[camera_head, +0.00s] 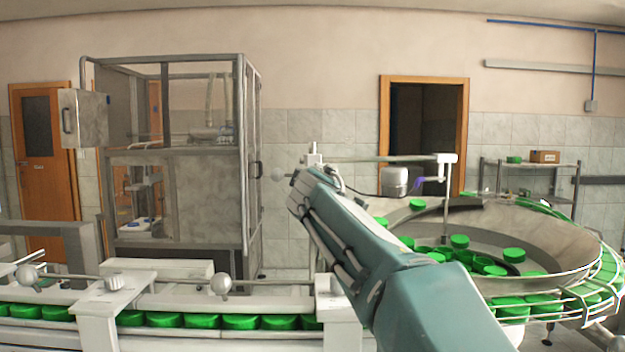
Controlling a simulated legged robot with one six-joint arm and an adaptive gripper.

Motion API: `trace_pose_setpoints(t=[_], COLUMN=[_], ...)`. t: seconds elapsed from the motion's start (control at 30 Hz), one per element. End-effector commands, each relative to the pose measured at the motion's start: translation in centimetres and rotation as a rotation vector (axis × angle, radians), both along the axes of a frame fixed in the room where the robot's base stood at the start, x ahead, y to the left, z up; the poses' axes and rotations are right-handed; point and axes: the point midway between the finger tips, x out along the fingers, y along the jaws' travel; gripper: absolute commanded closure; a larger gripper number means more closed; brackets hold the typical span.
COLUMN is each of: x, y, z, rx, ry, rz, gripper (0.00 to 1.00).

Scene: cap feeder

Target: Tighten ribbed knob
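A conveyor with green caps (240,322) runs along the lower left, with white brackets (110,300). A round steel feeder bowl (560,240) holding green caps stands at right, ringed by wire guide rails. A glazed metal cabinet (190,195) stands behind, left of centre.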

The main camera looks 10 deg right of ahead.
Motion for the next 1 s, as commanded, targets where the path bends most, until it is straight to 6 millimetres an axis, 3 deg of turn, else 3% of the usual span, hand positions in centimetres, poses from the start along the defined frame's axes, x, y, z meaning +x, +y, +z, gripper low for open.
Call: trace_pose_setpoints(t=[1.0], x=[0.09], y=[0.15], z=[-0.27], rx=[0.868], ry=[-0.170], rz=[-0.001], gripper=[1.00])
